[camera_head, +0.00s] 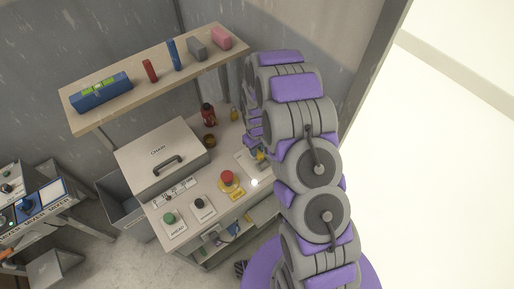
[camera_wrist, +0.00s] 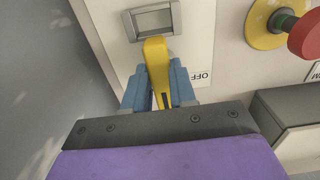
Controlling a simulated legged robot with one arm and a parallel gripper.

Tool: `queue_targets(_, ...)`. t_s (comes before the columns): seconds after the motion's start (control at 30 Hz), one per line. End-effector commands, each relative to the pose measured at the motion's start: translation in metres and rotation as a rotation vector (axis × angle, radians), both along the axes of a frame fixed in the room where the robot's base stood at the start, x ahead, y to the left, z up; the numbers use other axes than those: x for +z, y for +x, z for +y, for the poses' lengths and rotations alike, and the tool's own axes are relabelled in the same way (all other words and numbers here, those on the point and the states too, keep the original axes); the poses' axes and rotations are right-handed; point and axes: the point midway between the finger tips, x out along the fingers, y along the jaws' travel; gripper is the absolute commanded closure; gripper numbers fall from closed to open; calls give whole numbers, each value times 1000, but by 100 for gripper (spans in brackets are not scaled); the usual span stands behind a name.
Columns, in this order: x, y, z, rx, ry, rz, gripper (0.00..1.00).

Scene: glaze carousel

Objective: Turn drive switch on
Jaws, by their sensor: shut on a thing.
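In the wrist view, the drive switch is a yellow lever (camera_wrist: 156,62) that comes out of a grey frame (camera_wrist: 152,19) on a pale panel. A label reading OFF (camera_wrist: 201,77), upside down in this view, sits beside it. My gripper (camera_wrist: 158,88) has its blue fingers on both sides of the yellow lever and is shut on it. In the head view, my gripper (camera_head: 260,156) is at the right part of the bench top, mostly covered by my arm. The switch itself is largely hidden there.
A red mushroom button (camera_head: 227,178) on a yellow base stands close beside the switch. A box labelled CHAIN (camera_head: 158,150), a green button (camera_head: 169,217) and a black knob (camera_head: 199,203) are further left. A wooden shelf (camera_head: 130,88) holds several small items above the bench.

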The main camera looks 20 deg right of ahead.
Motion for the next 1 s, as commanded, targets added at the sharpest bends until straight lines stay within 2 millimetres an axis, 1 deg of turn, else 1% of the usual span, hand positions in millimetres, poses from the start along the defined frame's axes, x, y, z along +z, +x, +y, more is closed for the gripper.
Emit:
queue_targets(0.03,2,3,0,-8,0,-8,100)
queue_targets(0.53,2,3,0,-28,0,-9,100)
queue_targets(0.57,2,3,0,-28,0,-9,73)
queue_targets(0.6,2,2,0,-28,1,-7,69)
queue_targets(0.8,1,1,0,-26,1,-5,50)
queue_targets(0.83,1,1,0,-26,1,-4,49)
queue_targets(1.0,1,0,0,-26,0,-3,49)
